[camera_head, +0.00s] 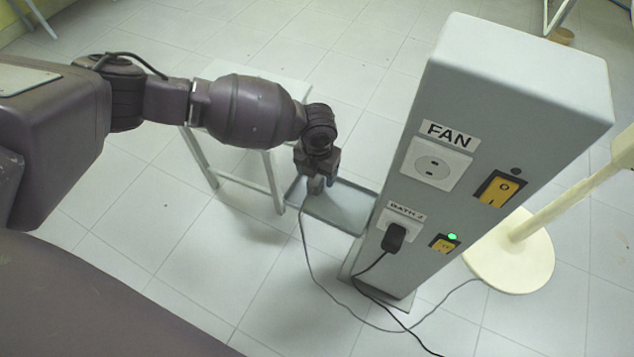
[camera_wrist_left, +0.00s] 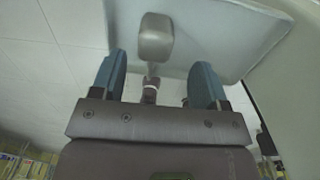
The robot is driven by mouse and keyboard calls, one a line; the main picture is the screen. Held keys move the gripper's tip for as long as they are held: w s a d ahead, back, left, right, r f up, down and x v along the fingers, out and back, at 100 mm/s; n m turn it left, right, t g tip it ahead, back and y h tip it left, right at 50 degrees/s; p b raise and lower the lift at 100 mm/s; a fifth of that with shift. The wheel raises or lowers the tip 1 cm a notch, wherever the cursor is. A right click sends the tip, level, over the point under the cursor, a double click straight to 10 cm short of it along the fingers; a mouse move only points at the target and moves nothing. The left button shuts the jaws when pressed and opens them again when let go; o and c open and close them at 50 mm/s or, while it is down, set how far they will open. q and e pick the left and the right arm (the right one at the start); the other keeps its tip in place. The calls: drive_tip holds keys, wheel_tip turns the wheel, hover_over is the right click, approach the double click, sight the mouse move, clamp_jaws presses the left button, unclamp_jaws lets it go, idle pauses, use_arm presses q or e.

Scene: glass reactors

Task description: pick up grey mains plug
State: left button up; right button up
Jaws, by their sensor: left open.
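The grey mains plug (camera_head: 315,186) is just below my left gripper (camera_head: 318,172) in the head view, at the left side of a shallow grey tray (camera_head: 345,222). Its grey cord runs down to the floor. In the left wrist view, the plug (camera_wrist_left: 155,37) is a rounded grey block just beyond the two blue-grey fingertips, roughly centred between them. My left gripper (camera_wrist_left: 160,62) is open there, with nothing clamped. The tray (camera_wrist_left: 225,35) fills the background behind the plug. My right gripper is not in view.
The grey pillar (camera_head: 480,160) right of the tray carries an empty FAN socket (camera_head: 436,165), a black plug (camera_head: 394,237) in the lower socket, and two yellow switches. A pale stool (camera_head: 262,170) stands behind my left arm. Cords lie on the tiled floor.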

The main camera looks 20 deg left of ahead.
sight(316, 179)
use_arm(q)
drive_tip(key=shift+a+f+b, duration=0.15)
drive_tip(key=shift+f+b, duration=0.5)
drive_tip(key=shift+f, duration=0.85)
drive_tip(key=shift+a+f+b, duration=0.1)
drive_tip(key=shift+f+b, duration=0.5)
drive_tip(key=shift+f, duration=0.85)
drive_tip(key=shift+w, duration=0.1)
drive_tip(key=shift+r, duration=0.1)
drive_tip(key=c, duration=1.1)
